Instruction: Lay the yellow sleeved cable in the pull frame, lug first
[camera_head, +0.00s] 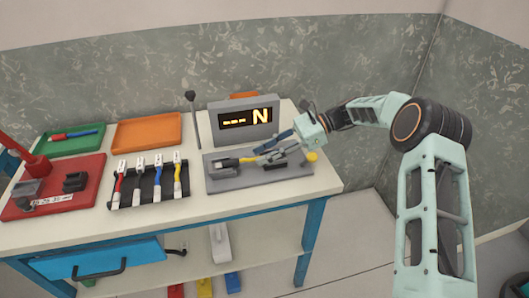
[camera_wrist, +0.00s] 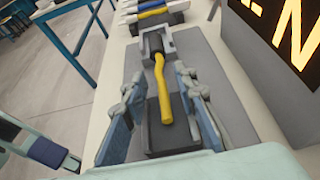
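A cable with a yellow length (camera_wrist: 162,85) lies in the grey pull frame (camera_wrist: 215,85). Its dark far end sits in the grey clamp (camera_wrist: 170,40); the lug itself is hidden there. Its yellow end lies over a black block (camera_wrist: 168,138).
A display (camera_head: 243,118) reading "--- N" stands behind the frame, with a dark lever (camera_head: 194,118) beside it. To the left is a black rack (camera_head: 150,196) of several cables, then a red station (camera_head: 90,192). Green (camera_head: 72,151) and orange (camera_head: 146,145) trays stand behind.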

